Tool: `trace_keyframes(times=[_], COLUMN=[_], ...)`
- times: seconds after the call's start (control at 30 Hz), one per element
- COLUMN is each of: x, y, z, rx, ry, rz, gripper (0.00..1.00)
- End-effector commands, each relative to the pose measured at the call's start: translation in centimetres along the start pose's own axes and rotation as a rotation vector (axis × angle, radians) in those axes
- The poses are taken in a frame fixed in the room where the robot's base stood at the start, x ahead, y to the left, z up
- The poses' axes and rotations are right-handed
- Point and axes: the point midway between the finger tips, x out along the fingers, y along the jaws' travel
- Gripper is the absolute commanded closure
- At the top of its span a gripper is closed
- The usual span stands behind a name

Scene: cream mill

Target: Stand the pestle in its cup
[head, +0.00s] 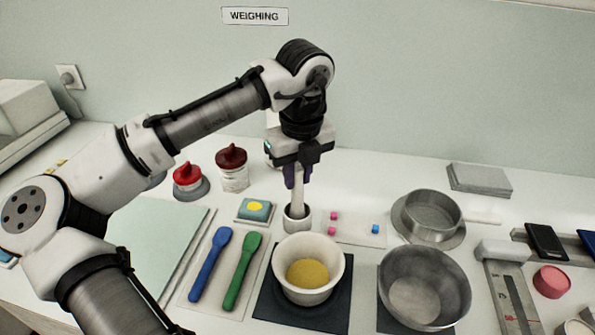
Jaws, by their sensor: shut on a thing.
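The pestle (297,196) is a pale, upright rod below my gripper (297,177). My gripper points down and is shut on the upper part of the pestle. The white mortar (338,274) with yellow powder stands just in front of the cup on a dark mat (270,300).
Blue (210,265) and green (242,270) spatulas lie left of the mortar. A metal bowl (455,285) stands to its right, with a metal pan (433,212) behind. Small pink and blue cubes lie on a pale sheet (352,229) beside the cup. Red-topped jars (233,176) stand behind left.

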Motion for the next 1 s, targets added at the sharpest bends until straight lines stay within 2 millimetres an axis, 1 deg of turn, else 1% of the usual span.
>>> trace_keyframes(times=[0.23, 0.27, 0.4, 0.43, 0.67, 0.8, 0.87, 0.97, 1.0], x=[0.3, 0.3, 0.2, 0.2, 0.2, -0.2, -0.9, -2.7, -3.6], y=[0.0, 0.0, 0.0, 0.0, 0.0, 0.0, -0.1, -0.1, -0.1], z=[0.0, 0.0, 0.0, 0.0, 0.0, 0.1, 0.1, 0.0, 0.1], rx=[0.000, 0.000, 0.000, 0.000, 0.000, -0.001, -0.001, 0.000, 0.000], ry=[0.002, 0.002, 0.001, 0.001, 0.001, -0.001, -0.001, 0.000, -0.001], rz=[0.000, 0.000, 0.001, 0.001, 0.001, 0.001, 0.000, -0.003, -0.003], gripper=[1.00, 0.78, 0.59, 0.57, 0.57, 0.57, 0.57, 0.57, 0.57])
